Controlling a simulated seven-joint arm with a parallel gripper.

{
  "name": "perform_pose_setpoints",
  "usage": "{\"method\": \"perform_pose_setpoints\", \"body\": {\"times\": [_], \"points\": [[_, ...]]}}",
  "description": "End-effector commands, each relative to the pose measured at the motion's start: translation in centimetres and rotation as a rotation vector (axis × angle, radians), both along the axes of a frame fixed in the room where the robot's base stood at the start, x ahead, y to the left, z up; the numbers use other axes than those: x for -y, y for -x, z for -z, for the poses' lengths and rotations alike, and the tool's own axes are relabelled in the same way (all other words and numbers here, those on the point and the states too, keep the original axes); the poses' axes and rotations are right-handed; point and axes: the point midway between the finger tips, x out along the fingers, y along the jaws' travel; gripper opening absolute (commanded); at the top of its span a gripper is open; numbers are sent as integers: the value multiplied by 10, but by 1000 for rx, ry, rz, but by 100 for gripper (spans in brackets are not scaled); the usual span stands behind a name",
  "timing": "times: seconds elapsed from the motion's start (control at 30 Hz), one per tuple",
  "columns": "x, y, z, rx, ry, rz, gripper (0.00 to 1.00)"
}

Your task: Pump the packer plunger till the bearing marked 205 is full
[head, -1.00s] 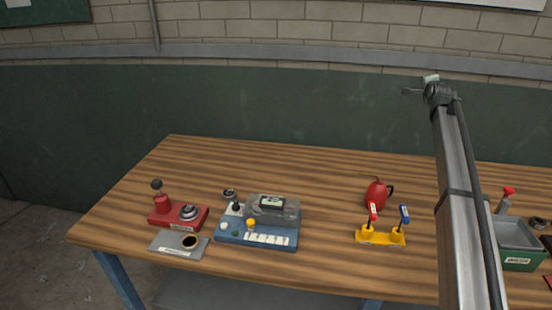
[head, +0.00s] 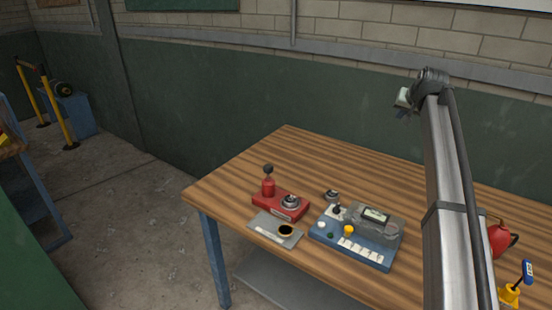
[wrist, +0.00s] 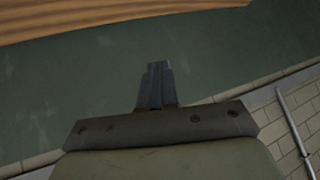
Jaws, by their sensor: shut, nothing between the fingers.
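The packer is a red block (head: 274,206) at the left end of the wooden table, with a red post and black-knobbed plunger (head: 268,170) standing upright on its left. A silver bearing (head: 290,201) sits on the block's right part. Another small silver round part, perhaps a bearing (head: 332,196), lies behind the blue instrument. No 205 mark is readable on either. My gripper (head: 404,100) is high above the table's back, far from the packer. In the wrist view its fingers (wrist: 157,66) are together and empty, with the green wall beyond.
A blue instrument with a display (head: 376,214) stands right of the packer. A grey plate with a dark round recess (head: 286,231) lies in front. A red can (head: 501,240) and a yellow lever stand (head: 510,296) are at the right. The table behind the packer is clear.

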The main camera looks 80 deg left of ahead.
Motion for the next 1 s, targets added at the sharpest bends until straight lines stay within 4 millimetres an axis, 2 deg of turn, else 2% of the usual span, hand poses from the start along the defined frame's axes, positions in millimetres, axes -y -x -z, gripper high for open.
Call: {"method": "perform_pose_setpoints", "body": {"times": [0.03,0.3,0.6,0.7,0.8,0.9,1.0], "points": [[-8,29,1,19,34,-69,0],[-24,171,5,125,209,-463,0],[-15,317,3,231,357,-916,0],[-9,354,2,256,388,-1042,0],[-3,382,1,275,410,-1141,0],[2,400,-1,287,424,-1207,0],[5,410,-1,293,431,-1245,0]]}}
